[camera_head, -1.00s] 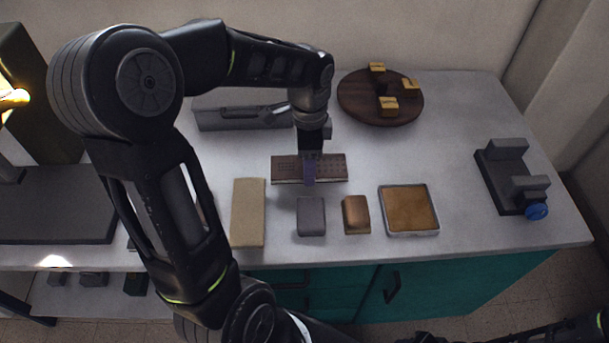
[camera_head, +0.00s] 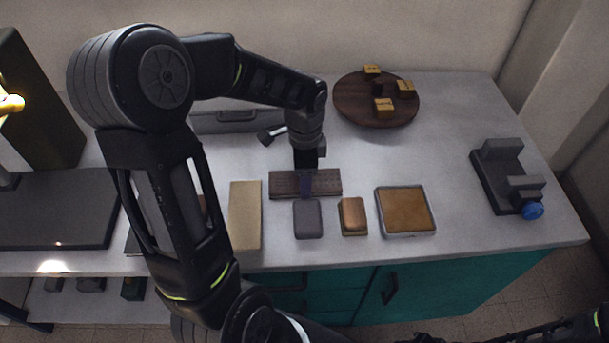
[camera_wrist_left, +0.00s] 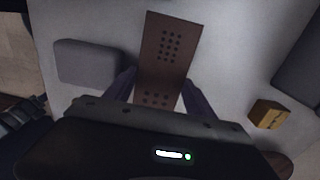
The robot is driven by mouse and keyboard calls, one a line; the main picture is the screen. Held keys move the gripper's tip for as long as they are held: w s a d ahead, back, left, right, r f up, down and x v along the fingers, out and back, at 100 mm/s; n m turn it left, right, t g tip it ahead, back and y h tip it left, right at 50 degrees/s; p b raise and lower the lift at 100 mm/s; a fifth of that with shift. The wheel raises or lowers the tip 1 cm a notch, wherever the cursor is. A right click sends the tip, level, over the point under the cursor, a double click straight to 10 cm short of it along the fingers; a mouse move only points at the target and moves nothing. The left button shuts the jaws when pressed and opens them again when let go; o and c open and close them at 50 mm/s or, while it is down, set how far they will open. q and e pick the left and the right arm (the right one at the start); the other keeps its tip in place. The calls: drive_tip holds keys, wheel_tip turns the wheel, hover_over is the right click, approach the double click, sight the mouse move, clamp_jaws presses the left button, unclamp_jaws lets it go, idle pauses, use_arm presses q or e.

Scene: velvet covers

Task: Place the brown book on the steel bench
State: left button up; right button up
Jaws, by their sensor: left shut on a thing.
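The brown book (camera_head: 325,182) is a flat, dark brown slab with rows of dark dots on its cover. It lies level over the pale grey bench top (camera_head: 460,130), the likely steel bench; I cannot tell whether it touches the surface. My left gripper (camera_head: 306,184) reaches down from above and is shut across the middle of the book. In the left wrist view the book (camera_wrist_left: 168,48) sits between the two fingers, its near end hidden by the gripper body. My right gripper is not in view.
In front of the book are a grey block (camera_head: 308,219), a small brown block (camera_head: 352,216) and a tan-filled tray (camera_head: 405,210). A beige block (camera_head: 245,215) is left. Behind are a grey case (camera_head: 225,122) and a round wooden board (camera_head: 375,112). A vise (camera_head: 507,176) stands right.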

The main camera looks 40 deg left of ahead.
use_arm(q)
drive_tip(key=shift+f, duration=0.2)
drive_tip(key=o, duration=1.2)
drive_tip(key=shift+r, duration=0.15)
wheel_tip(320, 180, up, 12)
drive_tip(key=shift+r, duration=0.1)
